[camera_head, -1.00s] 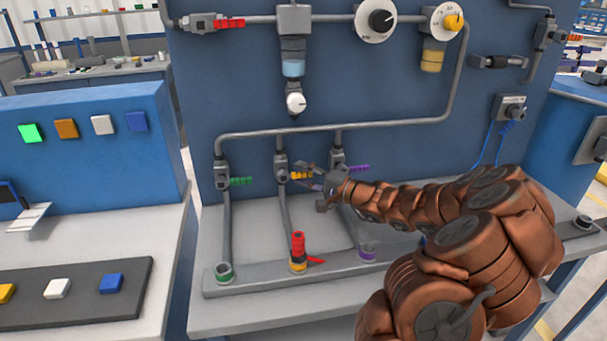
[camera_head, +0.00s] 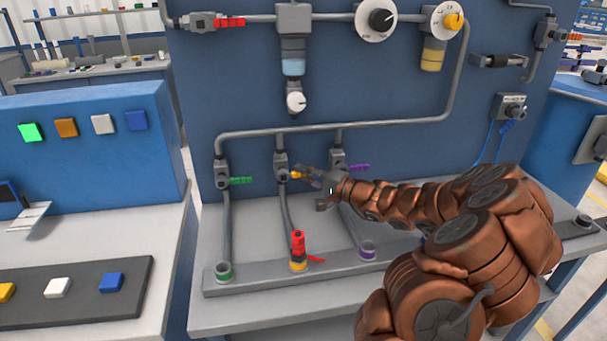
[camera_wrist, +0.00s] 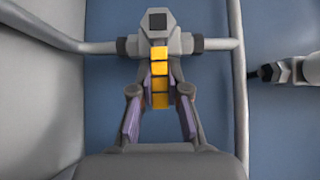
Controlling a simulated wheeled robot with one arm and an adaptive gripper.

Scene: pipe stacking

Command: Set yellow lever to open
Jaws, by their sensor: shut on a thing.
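The yellow lever (camera_head: 295,175) sticks out to the right from the middle pipe valve (camera_head: 281,166), roughly level. In the wrist view the yellow lever (camera_wrist: 159,75) runs down from the grey valve body (camera_wrist: 157,42) between my fingers. My gripper (camera_head: 312,177) reaches in from the right at the lever. In the wrist view my gripper (camera_wrist: 159,95) has a finger on each side of the lever and is shut on it. Part of the lever is hidden behind the fingers in the head view.
A green lever (camera_head: 241,181) is on the left valve, and a purple lever (camera_head: 358,168) is on the right valve, close by my gripper. A red piece (camera_head: 298,244) stands on the yellow-ringed socket below. The grey shelf around the sockets is mostly clear.

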